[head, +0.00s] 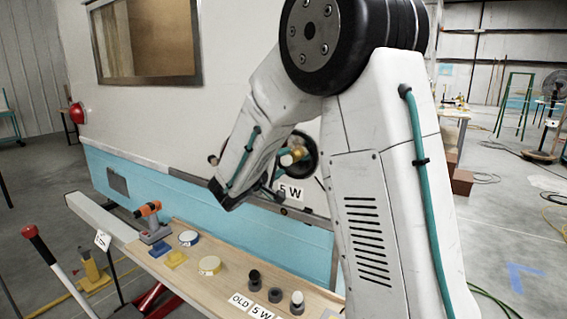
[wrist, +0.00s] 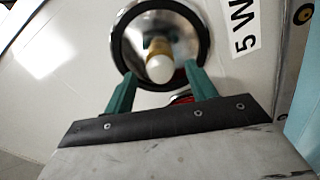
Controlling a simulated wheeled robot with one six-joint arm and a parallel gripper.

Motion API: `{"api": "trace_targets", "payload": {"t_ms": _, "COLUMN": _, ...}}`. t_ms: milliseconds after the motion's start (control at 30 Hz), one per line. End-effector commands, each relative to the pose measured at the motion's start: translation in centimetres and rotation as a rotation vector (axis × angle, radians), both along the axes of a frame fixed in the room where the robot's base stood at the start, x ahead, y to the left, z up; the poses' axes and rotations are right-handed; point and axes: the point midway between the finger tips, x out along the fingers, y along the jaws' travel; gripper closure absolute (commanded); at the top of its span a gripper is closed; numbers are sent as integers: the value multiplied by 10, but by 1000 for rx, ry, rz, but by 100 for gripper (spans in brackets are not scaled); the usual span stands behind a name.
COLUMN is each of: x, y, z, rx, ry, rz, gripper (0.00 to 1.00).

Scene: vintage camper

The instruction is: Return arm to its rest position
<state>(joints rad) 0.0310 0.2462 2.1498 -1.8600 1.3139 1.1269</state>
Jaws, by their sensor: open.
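My gripper (head: 281,172) is at the end of my raised, bent arm, in front of the camper's side wall (head: 200,95). In the wrist view its two green fingers (wrist: 160,72) are spread apart with nothing gripped. A round lamp with a dark rim (wrist: 203,35) and a shiny reflector is on the wall ahead. Its pale bulb (wrist: 160,68) shows between the fingertips, with a brass-coloured base behind it. I cannot tell whether the fingers touch the lamp. In the head view the lamp (head: 313,152) is partly hidden by my arm.
A wooden bench (head: 225,285) below holds an orange drill (head: 150,222), tape rolls (head: 210,265), and small dark holders (head: 275,295) by an "OLD" label (head: 240,300). A "5 W" label (head: 291,191) is by the lamp. A red-handled lever (head: 45,250) stands at lower left.

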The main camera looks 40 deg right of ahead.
Motion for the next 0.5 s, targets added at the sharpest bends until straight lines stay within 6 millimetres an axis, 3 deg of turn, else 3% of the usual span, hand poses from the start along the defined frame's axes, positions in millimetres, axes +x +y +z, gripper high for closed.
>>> {"api": "trace_targets", "payload": {"t_ms": 233, "x": -14, "y": 41, "z": 0, "rx": 0, "ry": 1, "rz": 4, "gripper": 44}}
{"api": "trace_targets", "payload": {"t_ms": 500, "x": -21, "y": 57, "z": 0, "rx": -1, "ry": 0, "rz": 1, "gripper": 44}}
